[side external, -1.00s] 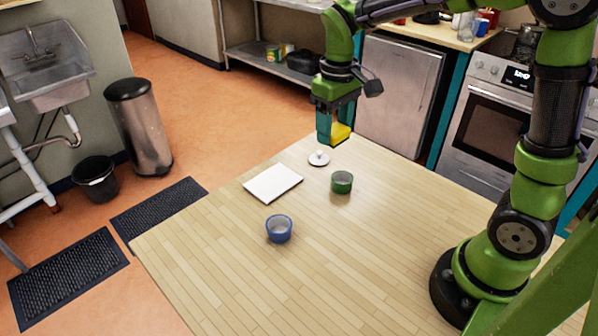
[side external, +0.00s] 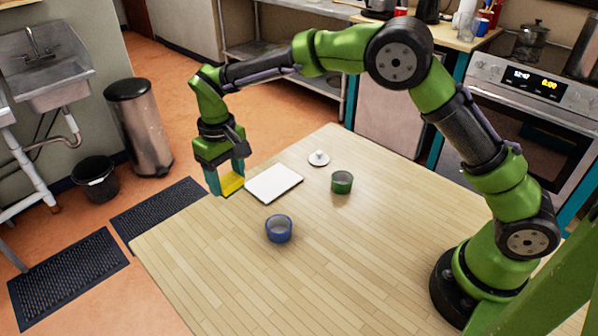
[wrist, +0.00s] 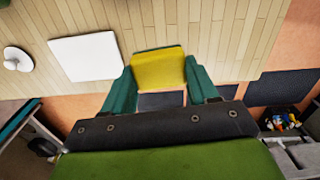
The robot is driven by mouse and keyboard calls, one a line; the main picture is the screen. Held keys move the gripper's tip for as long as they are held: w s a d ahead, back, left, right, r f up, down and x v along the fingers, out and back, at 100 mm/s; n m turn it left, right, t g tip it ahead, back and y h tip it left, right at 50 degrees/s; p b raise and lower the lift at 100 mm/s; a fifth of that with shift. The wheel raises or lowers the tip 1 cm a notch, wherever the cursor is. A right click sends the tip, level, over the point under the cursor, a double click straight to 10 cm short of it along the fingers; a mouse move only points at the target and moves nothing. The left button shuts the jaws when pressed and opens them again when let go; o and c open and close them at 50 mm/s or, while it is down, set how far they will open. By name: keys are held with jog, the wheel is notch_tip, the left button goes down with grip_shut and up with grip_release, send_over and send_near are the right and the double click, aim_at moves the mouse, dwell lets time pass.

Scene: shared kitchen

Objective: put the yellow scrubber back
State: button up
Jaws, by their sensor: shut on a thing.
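The yellow scrubber (side external: 231,184) is a flat yellow block held between the teal fingers of my gripper (side external: 226,180). In the wrist view the scrubber (wrist: 158,69) shows between both fingertips of my gripper (wrist: 160,80), with a finger against each side. In the side view it is above the far left edge of the wooden table, just left of the white board. I cannot tell its exact height above the table.
The white board (side external: 273,183) lies flat on the table (side external: 330,270). A blue bowl (side external: 279,229), a green bowl (side external: 342,182) and a white lid (side external: 318,158) stand around it. Dark mats (side external: 68,278) lie on the floor beyond the left edge. The table's front is clear.

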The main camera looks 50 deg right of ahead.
aim_at(228, 216)
jog(key=shift+w+a+r+m, duration=0.3)
jog(key=shift+w+a+r, duration=0.15)
jog(key=shift+w, duration=0.25)
notch_tip(228, 216, down, 10)
jog(key=shift+r, duration=0.1)
jog(key=shift+f, duration=0.2)
jog(key=o, duration=1.1)
